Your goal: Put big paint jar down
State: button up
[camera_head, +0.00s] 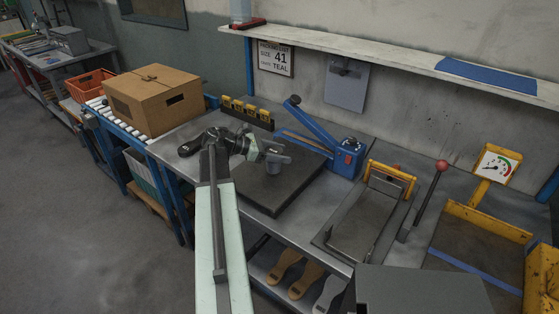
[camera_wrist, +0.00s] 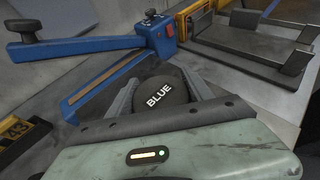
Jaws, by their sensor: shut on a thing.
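A jar (camera_wrist: 158,94) with a dark round lid reading "BLUE" sits between my gripper's fingers in the wrist view. In the head view the jar (camera_head: 279,161) shows as a small grey shape at the end of my arm. My gripper (camera_wrist: 160,92) is shut on it; it also shows in the head view (camera_head: 268,154). The jar is over the dark square slab (camera_head: 270,196) on the bench. I cannot tell whether its base touches the slab. Most of the jar's body is hidden by its lid and my fingers.
A blue lever tool (camera_head: 345,158) stands just behind the slab. A yellow-handled metal frame (camera_head: 390,180) and a red-knobbed lever (camera_head: 428,195) are to the right. A cardboard box (camera_head: 153,100) stands on rollers at left. Numbered yellow blocks (camera_head: 246,110) stand behind.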

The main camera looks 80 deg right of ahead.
jog(key=shift+w+f, duration=0.15)
jog(key=shift+w, duration=0.15)
jog(key=shift+f, duration=0.2)
jog(key=o, duration=1.7)
jog(key=shift+o, duration=0.2)
jog(key=shift+r, duration=0.1)
jog(key=shift+r+p, duration=0.3)
jog(key=shift+p, duration=0.1)
jog(key=p+v, duration=0.4)
jog(key=v, duration=0.7)
jog(key=shift+w+a, duration=0.3)
jog(key=shift+w, duration=0.05)
